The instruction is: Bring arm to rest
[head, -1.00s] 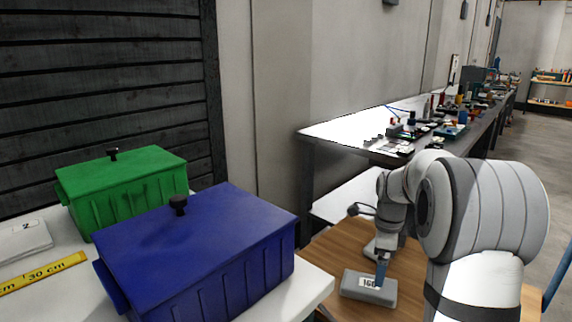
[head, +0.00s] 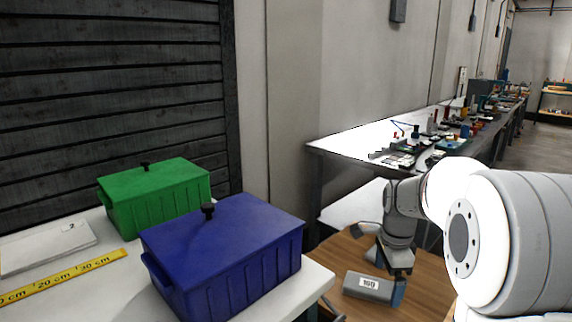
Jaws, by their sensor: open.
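My gripper (head: 392,279) is at the lower right in the head view, at the end of my white and grey arm. It points down over a brown wooden table, just at the right end of a grey block (head: 366,286) with a white label that seems to read 160. The jaws are open; one blue finger shows beside the block's end. I cannot tell whether it touches the block. Part of another grey piece shows behind the gripper, mostly hidden.
A blue lidded bin (head: 222,252) and a green lidded bin (head: 155,198) stand on a white table with a yellow ruler (head: 62,281) and a pale labelled slab (head: 45,247). A cluttered workbench (head: 375,136) runs along the wall behind. The wooden table (head: 345,247) has bare room left of the gripper.

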